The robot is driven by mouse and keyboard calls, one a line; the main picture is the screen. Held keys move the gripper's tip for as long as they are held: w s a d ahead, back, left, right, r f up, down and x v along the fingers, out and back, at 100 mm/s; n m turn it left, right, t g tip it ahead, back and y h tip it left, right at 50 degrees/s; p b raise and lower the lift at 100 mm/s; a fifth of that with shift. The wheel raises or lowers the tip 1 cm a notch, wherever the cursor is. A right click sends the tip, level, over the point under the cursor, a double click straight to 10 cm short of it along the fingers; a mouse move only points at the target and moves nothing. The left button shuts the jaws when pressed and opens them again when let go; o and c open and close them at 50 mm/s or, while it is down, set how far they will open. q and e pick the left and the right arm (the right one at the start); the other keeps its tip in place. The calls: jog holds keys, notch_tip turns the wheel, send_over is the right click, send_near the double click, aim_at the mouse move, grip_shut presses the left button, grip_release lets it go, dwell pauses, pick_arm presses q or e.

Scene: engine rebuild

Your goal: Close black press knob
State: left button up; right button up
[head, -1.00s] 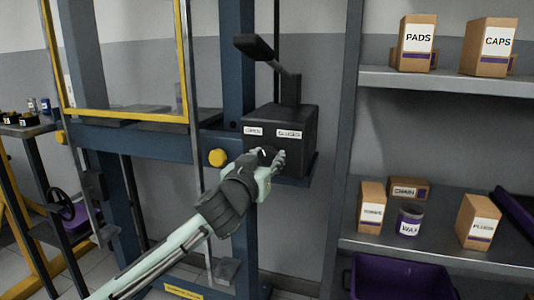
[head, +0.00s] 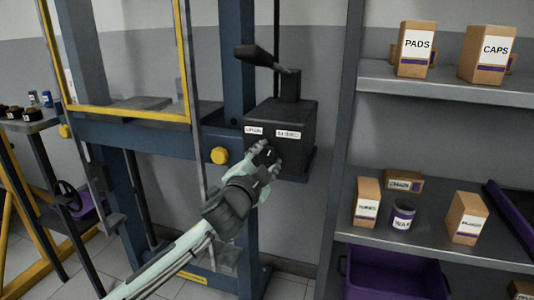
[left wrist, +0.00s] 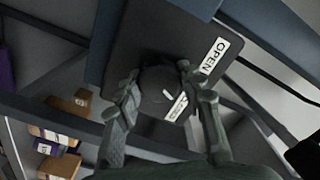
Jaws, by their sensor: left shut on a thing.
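The black press knob (head: 265,153) is on the front of a black control box (head: 297,114), below two white labels. In the left wrist view the round dark knob (left wrist: 158,88) sits between my fingers and has a small white mark on it. My right gripper is not in view.
A black lever (head: 264,58) rises above the box. A yellow button (head: 219,155) is on the blue press frame (head: 130,142) left of it. Shelves (head: 435,252) with boxes stand at the right, above a purple bin (head: 396,277).

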pick_arm(q)
jog(key=shift+m, duration=0.9)
jog(key=o, duration=1.2)
jog(key=shift+c, duration=0.2)
jog(key=v, duration=1.2)
